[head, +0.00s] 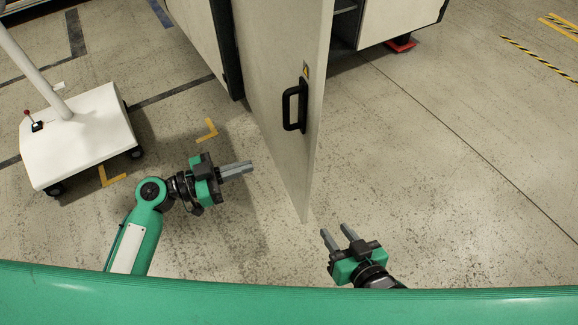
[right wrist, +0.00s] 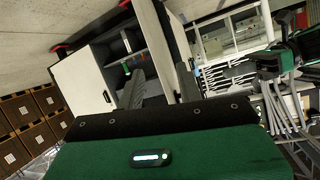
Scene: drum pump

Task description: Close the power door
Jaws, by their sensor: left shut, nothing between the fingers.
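The power door (head: 275,85) is a tall grey panel in the head view, swung open toward me and seen nearly edge-on.
A white wheeled base with a pole (head: 80,135) stands at the left. Yellow corner marks (head: 207,130) are on the floor. The floor right of the door is clear. Stacked brown boxes (right wrist: 30,120) show at the left of the right wrist view.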

